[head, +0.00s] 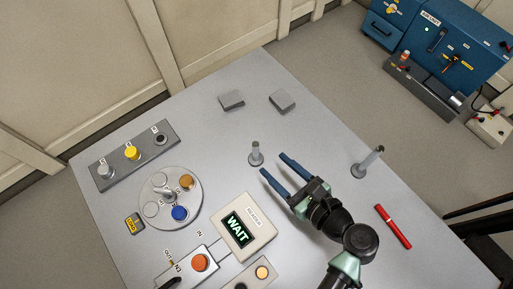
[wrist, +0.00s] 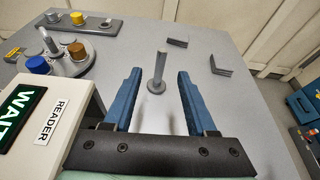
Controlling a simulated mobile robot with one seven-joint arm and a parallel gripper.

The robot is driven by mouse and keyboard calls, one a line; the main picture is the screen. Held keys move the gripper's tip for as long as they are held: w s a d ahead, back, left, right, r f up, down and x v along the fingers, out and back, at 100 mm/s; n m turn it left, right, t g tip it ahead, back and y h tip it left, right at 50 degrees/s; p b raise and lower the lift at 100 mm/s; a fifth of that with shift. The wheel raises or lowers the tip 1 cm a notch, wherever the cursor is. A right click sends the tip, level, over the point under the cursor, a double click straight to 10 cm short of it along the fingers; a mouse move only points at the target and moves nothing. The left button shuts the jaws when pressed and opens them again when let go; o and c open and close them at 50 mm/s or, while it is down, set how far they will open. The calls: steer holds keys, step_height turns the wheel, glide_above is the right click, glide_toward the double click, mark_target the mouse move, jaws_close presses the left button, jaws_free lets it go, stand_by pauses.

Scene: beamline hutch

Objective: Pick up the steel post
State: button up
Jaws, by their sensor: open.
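A grey steel post (head: 255,150) stands upright on a small round foot on the table, just beyond my fingertips in the head view. It also shows in the wrist view (wrist: 160,66), upright and framed between the two fingers. My gripper (head: 273,164) is open, with its two blue fingers spread apart and nothing between them. In the wrist view the gripper (wrist: 159,76) points at the post, and neither finger seems to touch it. A second upright grey post (head: 367,163) with a dark tip stands on a round foot to the right of my gripper.
A reader box (head: 244,227) showing WAIT stands close to my gripper's left. A round carousel (head: 170,198) with coloured pucks and a grey rack (head: 133,154) lie farther left. A red pen-like object (head: 393,227) lies right.

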steer(key=x, duration=0.6)
steer(key=shift+w+a+f, duration=0.1)
steer(key=shift+a+f, duration=0.2)
steer(key=shift+a, duration=0.15)
glide_above(251, 153)
step_height(251, 153, down, 2)
steer(key=shift+f, duration=0.15)
steer(key=shift+w+a+f, duration=0.2)
steer(key=shift+w+a, duration=0.05)
steer(key=shift+w, duration=0.1)
jaws_close()
